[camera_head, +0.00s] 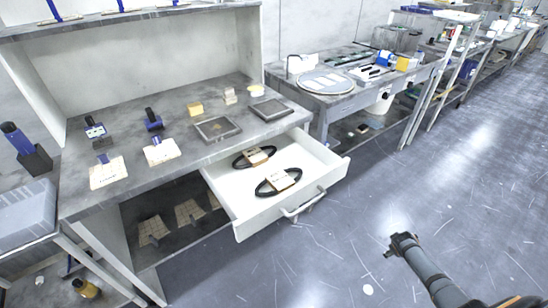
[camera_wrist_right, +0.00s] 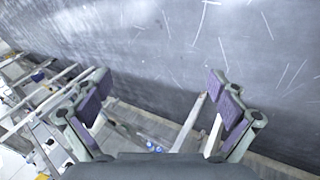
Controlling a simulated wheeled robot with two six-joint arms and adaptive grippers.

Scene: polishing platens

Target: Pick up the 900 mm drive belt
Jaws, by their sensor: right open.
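Two black drive belts in tan card sleeves lie in an open white drawer (camera_head: 248,211) in the head view. The rear belt (camera_head: 240,162) is farther back. The front belt (camera_head: 265,189) lies nearer the drawer's handle. The print on their sleeves is too small to read, so I cannot tell which is the 900 mm one. My right gripper (camera_head: 403,244) is over the floor, right of the drawer and well apart from it. In the right wrist view my right gripper (camera_wrist_right: 158,88) is open, with nothing between its fingers. My left gripper is out of view.
The drawer hangs under a grey workbench (camera_head: 175,122) holding blue-handled tools, flat dark plates and small blocks. A second bench (camera_head: 345,100) with a round platen (camera_head: 325,83) stands behind to the right. The floor (camera_head: 345,235) in front of the drawer is clear.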

